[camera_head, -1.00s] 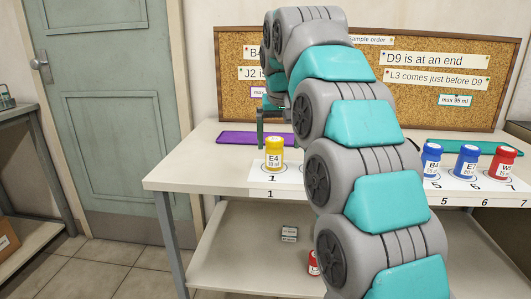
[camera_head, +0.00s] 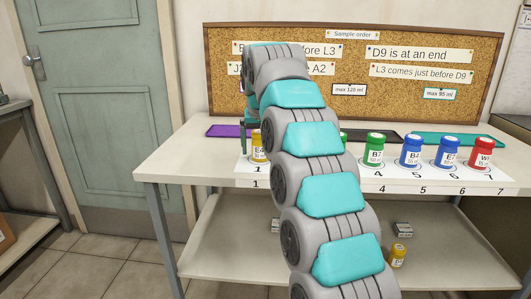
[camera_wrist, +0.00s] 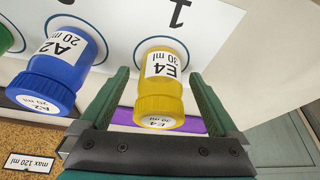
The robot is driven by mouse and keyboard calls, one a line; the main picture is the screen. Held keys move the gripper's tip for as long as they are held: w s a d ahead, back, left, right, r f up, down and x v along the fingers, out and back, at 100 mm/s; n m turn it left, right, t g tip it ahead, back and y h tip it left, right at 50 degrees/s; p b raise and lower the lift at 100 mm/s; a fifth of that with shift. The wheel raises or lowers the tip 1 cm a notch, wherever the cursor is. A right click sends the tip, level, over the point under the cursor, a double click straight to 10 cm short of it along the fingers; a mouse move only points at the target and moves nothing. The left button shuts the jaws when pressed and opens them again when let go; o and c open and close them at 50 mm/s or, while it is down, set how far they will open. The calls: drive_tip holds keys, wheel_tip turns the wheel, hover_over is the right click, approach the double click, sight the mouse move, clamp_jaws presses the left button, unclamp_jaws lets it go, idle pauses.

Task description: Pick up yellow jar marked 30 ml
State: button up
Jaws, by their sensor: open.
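The yellow jar (camera_wrist: 161,97), labelled E4 and 30 ml, stands upright on spot 1 at the left end of the numbered white strip (camera_wrist: 118,22). In the wrist view it sits between the fingers of my open gripper (camera_wrist: 160,98), with a gap to each finger. In the head view the jar (camera_head: 258,148) is partly hidden behind my arm, and only a sliver of my gripper (camera_head: 243,138) shows beside it.
A blue A2 20 ml jar (camera_wrist: 57,68) stands close beside the yellow jar. Green B7 (camera_head: 375,150), blue B4 (camera_head: 411,150), blue E7 (camera_head: 447,152) and a red jar (camera_head: 481,153) stand rightward. Another yellow jar (camera_head: 398,255) is on the lower shelf. A purple mat (camera_head: 224,131) lies behind.

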drive_tip(key=shift+w+f, duration=0.1)
drive_tip(key=shift+f, duration=0.05)
drive_tip(key=c, duration=1.5)
drive_tip(key=shift+o, duration=0.2)
